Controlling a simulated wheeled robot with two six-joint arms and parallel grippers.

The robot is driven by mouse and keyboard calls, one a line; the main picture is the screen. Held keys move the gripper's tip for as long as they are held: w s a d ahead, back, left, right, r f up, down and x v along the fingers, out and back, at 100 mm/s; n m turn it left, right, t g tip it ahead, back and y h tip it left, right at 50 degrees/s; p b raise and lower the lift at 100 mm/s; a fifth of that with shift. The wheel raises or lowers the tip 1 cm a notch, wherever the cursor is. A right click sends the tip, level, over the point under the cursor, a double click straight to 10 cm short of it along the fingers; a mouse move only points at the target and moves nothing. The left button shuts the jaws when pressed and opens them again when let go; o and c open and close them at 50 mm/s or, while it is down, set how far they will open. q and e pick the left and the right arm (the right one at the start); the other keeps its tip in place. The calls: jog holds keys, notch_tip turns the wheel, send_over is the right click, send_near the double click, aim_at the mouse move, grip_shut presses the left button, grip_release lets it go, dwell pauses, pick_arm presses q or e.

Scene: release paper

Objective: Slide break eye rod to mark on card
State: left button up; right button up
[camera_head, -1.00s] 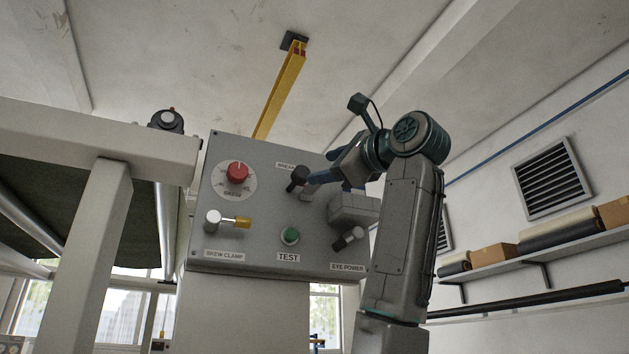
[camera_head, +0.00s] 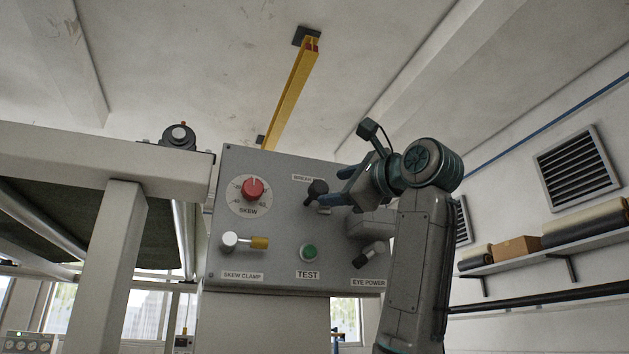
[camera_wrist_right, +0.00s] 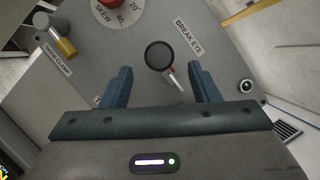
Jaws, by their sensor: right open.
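The break eye rod has a black round knob (camera_head: 317,187) under the BREAK EYE label on the grey control panel (camera_head: 275,215). My right gripper (camera_head: 335,186) is open and empty, just right of the knob. In the right wrist view its blue fingers (camera_wrist_right: 159,70) stand to either side of the knob, which shows between and beyond their tips without visible contact. I cannot make out a card. My left gripper is not in view.
The panel also carries a red SKEW dial (camera_head: 252,188), a SKEW CLAMP handle (camera_head: 259,243), a green TEST button (camera_head: 309,252) and an EYE POWER lever (camera_head: 368,254). A machine frame (camera_head: 120,225) stands left. A shelf with rolls (camera_head: 592,218) is on the right wall.

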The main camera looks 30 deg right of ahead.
aim_at(312, 191)
jog(key=p+x, duration=0.4)
jog(key=x, duration=0.4)
jog(key=shift+w+r+p, duration=0.15)
jog(key=shift+w+p, duration=0.05)
jog(key=shift+p, duration=0.15)
jog(key=shift+a, duration=0.1)
